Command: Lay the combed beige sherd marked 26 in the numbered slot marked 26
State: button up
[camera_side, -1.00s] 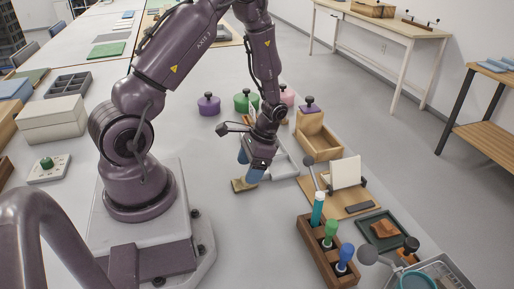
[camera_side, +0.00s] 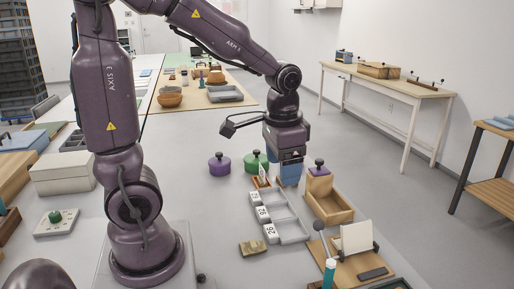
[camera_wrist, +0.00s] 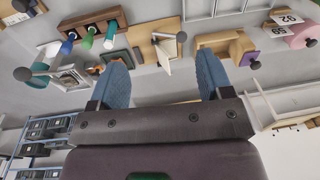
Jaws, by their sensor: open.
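A combed beige sherd (camera_side: 252,248) lies flat on the table in the side view, just left of the near end of a grey slot tray (camera_side: 294,239). I cannot read a number on it. My gripper (camera_side: 290,178) is raised above the tray's far end, away from the sherd. In the wrist view my gripper (camera_wrist: 163,78) has its blue fingers wide apart with nothing between them. I cannot make out the sherd in the wrist view.
A wooden box (camera_side: 328,206) stands right of the tray. A wooden board with a white card (camera_side: 357,238) is at front right. The table left of the sherd is clear.

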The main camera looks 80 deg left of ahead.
jog(key=s+d+r+t+h, duration=0.1)
jog(key=s+d+r+t, duration=0.3)
jog(key=s+d+r, duration=0.2)
jog(key=shift+s+d+r+t, duration=0.15)
jog(key=shift+s+r+t, duration=0.15)
jog(key=shift+r, duration=0.35)
jog(key=shift+o, duration=0.2)
jog(key=shift+s+d+r, duration=0.15)
jog(key=shift+s+d, duration=0.1)
jog(key=shift+s, duration=0.05)
